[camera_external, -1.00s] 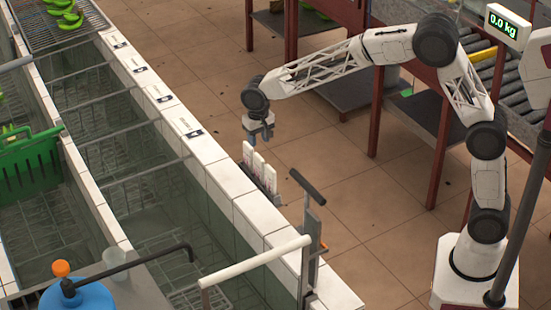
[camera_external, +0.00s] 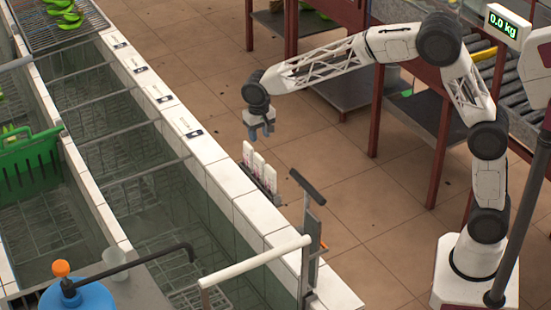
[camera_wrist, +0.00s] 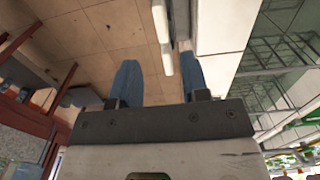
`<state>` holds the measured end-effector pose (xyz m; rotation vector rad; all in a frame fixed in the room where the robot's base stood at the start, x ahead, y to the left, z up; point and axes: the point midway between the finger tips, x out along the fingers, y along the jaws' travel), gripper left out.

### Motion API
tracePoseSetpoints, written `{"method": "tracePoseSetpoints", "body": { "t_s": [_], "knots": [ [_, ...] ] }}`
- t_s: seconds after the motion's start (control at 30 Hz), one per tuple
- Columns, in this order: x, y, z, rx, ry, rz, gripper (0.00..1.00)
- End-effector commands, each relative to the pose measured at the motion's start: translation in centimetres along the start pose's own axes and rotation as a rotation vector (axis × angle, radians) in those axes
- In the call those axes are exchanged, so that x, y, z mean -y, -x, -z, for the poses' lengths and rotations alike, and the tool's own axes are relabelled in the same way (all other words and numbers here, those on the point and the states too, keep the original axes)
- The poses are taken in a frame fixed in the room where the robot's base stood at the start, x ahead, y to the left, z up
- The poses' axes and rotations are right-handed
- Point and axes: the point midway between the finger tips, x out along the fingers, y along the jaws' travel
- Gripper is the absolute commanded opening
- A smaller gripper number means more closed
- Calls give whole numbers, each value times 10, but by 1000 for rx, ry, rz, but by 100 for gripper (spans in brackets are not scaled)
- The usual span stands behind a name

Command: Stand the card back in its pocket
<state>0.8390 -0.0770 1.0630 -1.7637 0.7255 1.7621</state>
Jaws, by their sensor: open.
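Three white cards stand upright in a row in a dark rack (camera_external: 276,194) on the outer side of the tank wall: the far card (camera_external: 247,152), the middle card (camera_external: 258,163) and the near card (camera_external: 270,178). Their lower ends are hidden in the rack. My gripper (camera_external: 262,134) is open and empty, pointing down, a little above and beside the far card. In the wrist view the blue fingers (camera_wrist: 158,70) are spread apart. A white upright card (camera_wrist: 162,38) shows beyond the gap between them, with no finger pressed on it.
The white tiled tank ledge (camera_external: 228,177) runs alongside the rack, with several printed labels (camera_external: 189,127) lying flat on it. A post with a dark handle (camera_external: 308,187) stands close to the near end of the rack.

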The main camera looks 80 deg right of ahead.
Motion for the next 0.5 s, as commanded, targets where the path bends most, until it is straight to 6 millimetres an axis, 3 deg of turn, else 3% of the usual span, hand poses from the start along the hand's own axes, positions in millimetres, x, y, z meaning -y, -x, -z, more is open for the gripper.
{"method": "tracePoseSetpoints", "body": {
  "t_s": [0.27,0.5],
  "knots": [
    [-18,25,-29,-14,50,11,42],
    [-51,58,-80,-37,137,25,42]
  ]
}}
